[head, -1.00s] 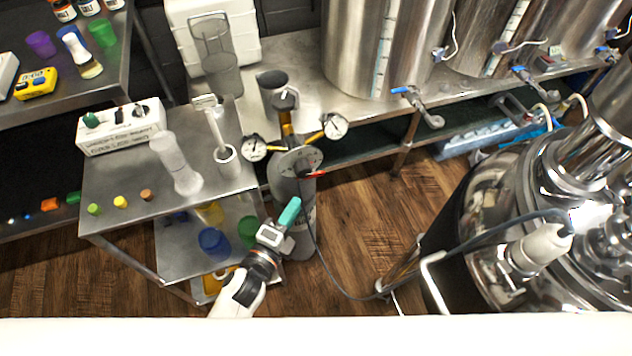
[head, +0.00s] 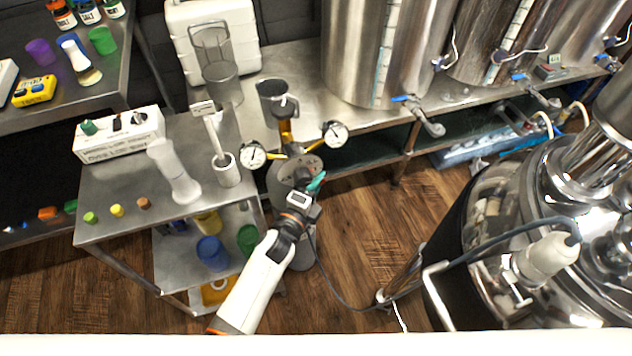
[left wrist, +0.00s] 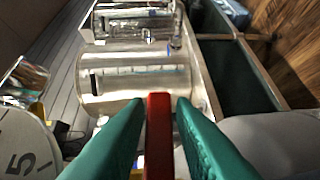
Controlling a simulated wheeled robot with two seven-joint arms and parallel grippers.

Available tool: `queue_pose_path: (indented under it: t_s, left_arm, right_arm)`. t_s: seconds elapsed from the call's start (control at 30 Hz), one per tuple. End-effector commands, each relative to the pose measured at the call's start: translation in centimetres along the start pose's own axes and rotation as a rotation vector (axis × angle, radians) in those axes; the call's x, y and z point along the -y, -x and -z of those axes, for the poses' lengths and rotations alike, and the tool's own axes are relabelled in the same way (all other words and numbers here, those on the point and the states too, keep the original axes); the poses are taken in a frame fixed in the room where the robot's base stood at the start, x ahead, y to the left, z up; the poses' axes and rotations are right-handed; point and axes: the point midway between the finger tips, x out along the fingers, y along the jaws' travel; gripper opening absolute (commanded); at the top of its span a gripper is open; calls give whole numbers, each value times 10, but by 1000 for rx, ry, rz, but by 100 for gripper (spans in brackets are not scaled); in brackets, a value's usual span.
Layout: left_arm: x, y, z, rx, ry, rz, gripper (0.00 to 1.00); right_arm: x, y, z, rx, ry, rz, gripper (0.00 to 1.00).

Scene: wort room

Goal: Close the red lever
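The red lever (left wrist: 158,135) sits on the gas cylinder's regulator. In the left wrist view it runs upright between my two teal fingers, with a narrow gap showing on each side. My left gripper (head: 317,182) is open around the lever; in the head view it covers the lever. The gas cylinder (head: 306,252) stands on the floor with a brass regulator (head: 286,133) and two round gauges (head: 252,155) (head: 335,133). Part of a gauge face (left wrist: 22,150) shows in the left wrist view. My right gripper is not in view.
A steel cart (head: 118,192) with a white box, a cylinder and small coloured pieces stands left of the cylinder. A bench with steel kettles (head: 358,60) is behind. A shiny tank (head: 490,210) and a dark hose (head: 345,292) are right. Wood floor lies between.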

Motion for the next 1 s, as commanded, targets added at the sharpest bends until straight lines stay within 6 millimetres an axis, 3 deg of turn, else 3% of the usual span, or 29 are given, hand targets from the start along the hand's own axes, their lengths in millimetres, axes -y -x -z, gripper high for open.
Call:
queue_pose_path:
  t_s: [0.23,0.37,0.7,0.97,1.0]
  left_arm:
    - [0,0,0,0,0,0,21]
    - [0,0,0,0,0,0,0]
    - [1,0,0,0,48,-49,0]
    - [-3,0,0,0,56,-54,0]
    - [-3,0,0,0,56,-54,19]
  right_arm:
    - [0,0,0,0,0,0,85]
    - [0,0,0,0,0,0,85]
    - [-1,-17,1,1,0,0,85]
    - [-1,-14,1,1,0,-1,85]
    - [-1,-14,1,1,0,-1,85]
